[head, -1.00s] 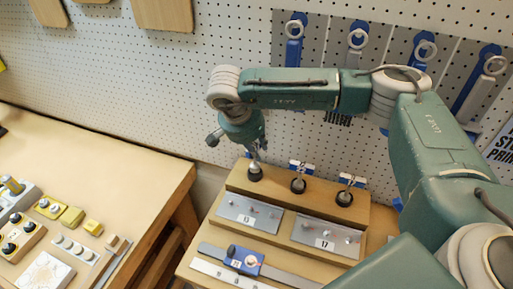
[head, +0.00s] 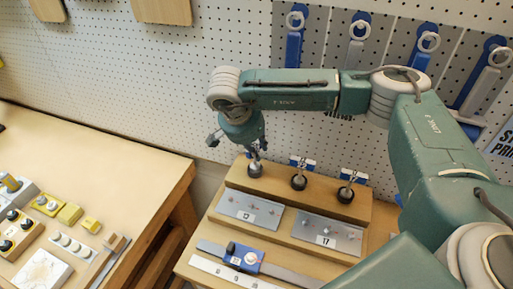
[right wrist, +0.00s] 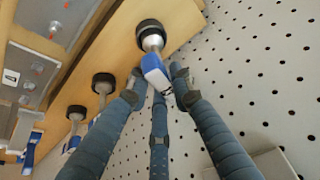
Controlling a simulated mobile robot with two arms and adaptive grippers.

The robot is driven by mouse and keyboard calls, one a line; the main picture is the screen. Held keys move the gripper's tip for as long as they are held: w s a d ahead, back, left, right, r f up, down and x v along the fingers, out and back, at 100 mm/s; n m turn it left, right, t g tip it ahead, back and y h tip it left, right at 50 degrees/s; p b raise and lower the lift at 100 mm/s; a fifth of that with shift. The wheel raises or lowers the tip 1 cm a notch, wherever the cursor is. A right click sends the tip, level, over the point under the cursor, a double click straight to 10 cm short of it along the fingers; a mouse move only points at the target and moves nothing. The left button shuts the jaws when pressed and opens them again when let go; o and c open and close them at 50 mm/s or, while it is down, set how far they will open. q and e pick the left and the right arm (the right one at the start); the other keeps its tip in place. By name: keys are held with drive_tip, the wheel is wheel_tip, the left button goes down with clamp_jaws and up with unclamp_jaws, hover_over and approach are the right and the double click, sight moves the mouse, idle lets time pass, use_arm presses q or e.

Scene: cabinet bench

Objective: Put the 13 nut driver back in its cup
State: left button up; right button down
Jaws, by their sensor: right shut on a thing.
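My right gripper (head: 256,152) points down over the left end of the wooden stand. In the right wrist view its fingers (right wrist: 158,82) are shut around a nut driver (right wrist: 152,66), of which a blue and white part and a pale metal shaft show. The shaft lines up with a black-rimmed cup (right wrist: 149,28), which also shows in the head view (head: 255,171). How deep the driver sits in the cup cannot be told. Two similar drivers stand in the middle cup (head: 299,183) and right cup (head: 345,195). My left gripper is not in view.
The wooden stand (head: 281,179) has two metal plates in front, the left one (head: 249,209) and one marked 17 (head: 327,236). A blue block on a grey bar (head: 243,257) lies nearer. Pegboard (head: 200,75) with hanging wrenches rises close behind. Another bench (head: 110,155) is at left.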

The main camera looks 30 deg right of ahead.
drive_tip(key=shift+f+b, duration=0.3)
drive_tip(key=shift+f, duration=0.1)
drive_tip(key=c, duration=1.5)
unclamp_jaws()
drive_tip(key=shift+o, duration=0.2)
drive_tip(key=v, duration=1.2)
drive_tip(key=shift+s+a, duration=0.1)
drive_tip(key=shift+s, duration=0.05)
